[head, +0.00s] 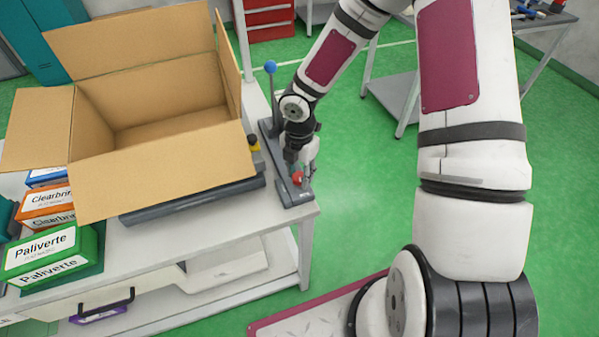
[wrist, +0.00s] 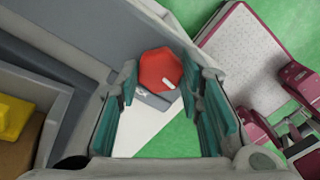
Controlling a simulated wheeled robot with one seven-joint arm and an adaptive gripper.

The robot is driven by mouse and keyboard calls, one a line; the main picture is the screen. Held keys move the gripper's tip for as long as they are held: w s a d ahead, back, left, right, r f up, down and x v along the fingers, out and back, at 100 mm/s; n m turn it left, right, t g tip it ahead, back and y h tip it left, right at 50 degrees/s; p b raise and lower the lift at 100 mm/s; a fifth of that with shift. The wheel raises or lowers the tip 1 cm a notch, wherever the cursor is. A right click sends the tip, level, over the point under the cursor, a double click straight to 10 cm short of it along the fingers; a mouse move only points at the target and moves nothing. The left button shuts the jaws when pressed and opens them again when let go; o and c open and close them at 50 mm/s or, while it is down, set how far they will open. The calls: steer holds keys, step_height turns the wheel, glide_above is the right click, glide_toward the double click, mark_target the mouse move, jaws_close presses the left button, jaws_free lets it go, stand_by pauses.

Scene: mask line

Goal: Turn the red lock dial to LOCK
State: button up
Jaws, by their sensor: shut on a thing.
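The red lock dial (head: 297,178) sits at the front end of a dark grey panel (head: 291,193) on the table's right edge. In the wrist view the dial (wrist: 158,66) is a red faceted knob with a short white mark near its lower edge. My gripper (head: 303,168) is over the dial from above. In the wrist view the teal-padded fingers of my gripper (wrist: 163,78) stand on either side of the dial, shut on it. I cannot read any LOCK lettering, and the fingers partly hide the panel.
A lever with a blue ball knob (head: 270,67) stands at the panel's far end. An open cardboard box (head: 150,170) is left of my gripper on a grey base. Green and orange boxes (head: 45,250) are at the left.

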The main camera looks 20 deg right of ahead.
mark_target(299, 176)
steer(key=m, duration=0.4)
steer(key=shift+m, duration=0.3)
steer(key=m, duration=0.3)
steer(key=shift+m, duration=0.3)
steer(key=m, duration=0.4)
steer(key=shift+m, duration=1.8)
steer(key=o, duration=1.2)
steer(key=shift+c, duration=0.2)
step_height(299, 176, up, 12)
